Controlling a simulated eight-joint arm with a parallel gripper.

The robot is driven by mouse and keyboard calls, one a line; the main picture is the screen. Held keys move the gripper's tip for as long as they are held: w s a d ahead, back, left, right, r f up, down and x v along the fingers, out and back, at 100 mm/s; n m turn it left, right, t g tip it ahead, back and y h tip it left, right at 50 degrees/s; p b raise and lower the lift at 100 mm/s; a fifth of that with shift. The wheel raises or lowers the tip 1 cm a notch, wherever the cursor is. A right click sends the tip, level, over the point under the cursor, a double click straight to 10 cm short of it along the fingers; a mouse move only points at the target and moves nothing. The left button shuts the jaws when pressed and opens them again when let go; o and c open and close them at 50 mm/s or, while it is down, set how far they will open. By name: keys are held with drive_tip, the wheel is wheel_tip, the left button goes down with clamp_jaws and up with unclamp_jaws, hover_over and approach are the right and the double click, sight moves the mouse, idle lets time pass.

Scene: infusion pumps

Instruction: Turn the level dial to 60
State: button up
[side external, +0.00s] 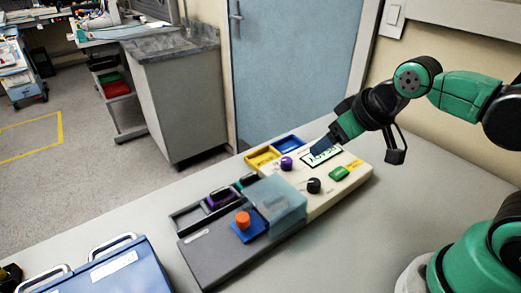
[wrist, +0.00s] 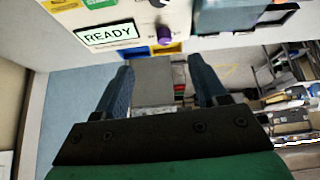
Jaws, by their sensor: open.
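A cream pump panel carries a purple knob (side external: 286,163) and a black knob (side external: 314,185). I cannot read which of them is the level dial or any scale marks. The purple knob also shows at the top of the wrist view (wrist: 164,36), with the black knob (wrist: 159,3) cut by the edge. A display (wrist: 109,34) reads READY. My gripper (side external: 322,145) is above the panel near the display in the side view. In the wrist view my gripper (wrist: 165,75) has its two blue fingers apart and nothing between them.
A green button (side external: 339,173) sits beside the black knob. Yellow (side external: 262,157) and blue (side external: 287,144) trays lie along the panel's back edge. A translucent cover (side external: 276,202) stands near an orange knob (side external: 243,219). A blue case (side external: 118,272) is at front left. The table right of the panel is clear.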

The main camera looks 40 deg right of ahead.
drive_tip(key=w+n+g, duration=0.4)
drive_tip(key=w+n, duration=0.1)
drive_tip(key=n+g, duration=0.2)
drive_tip(key=n, duration=0.3)
hover_over(287, 160)
wheel_tip(287, 160, down, 4)
drive_tip(key=shift+s+r, duration=0.15)
drive_tip(key=shift+r, duration=0.05)
drive_tip(key=shift+w+f+n+g, duration=0.2)
drive_tip(key=shift+f+n+g, duration=0.1)
drive_tip(key=shift+f+g, duration=0.15)
drive_tip(key=shift+f, duration=2.7)
clamp_jaws()
